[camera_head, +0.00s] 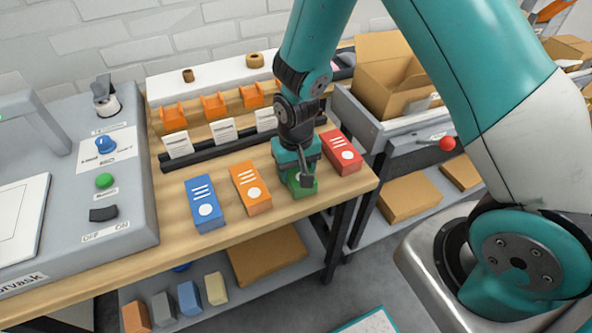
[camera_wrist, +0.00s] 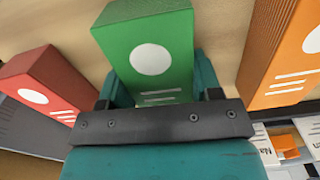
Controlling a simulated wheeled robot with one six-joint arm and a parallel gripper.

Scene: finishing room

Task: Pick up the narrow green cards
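The narrow green box of cards (camera_head: 301,184) stands on the wooden tabletop between the orange and red boxes, partly hidden by my gripper (camera_head: 300,165). In the wrist view, the green box (camera_wrist: 150,45) shows a white circle and white lines and reaches between the two teal fingers of my gripper (camera_wrist: 160,85). One finger is along each side of it, close to its faces. I cannot tell whether the fingers press on it or stand slightly apart.
An orange box (camera_head: 250,187) and a blue box (camera_head: 206,203) stand to the left, and a red box (camera_head: 341,152) to the right. Behind is a dark rail (camera_head: 205,150) with white labels. A grey control console (camera_head: 140,215) is at the left.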

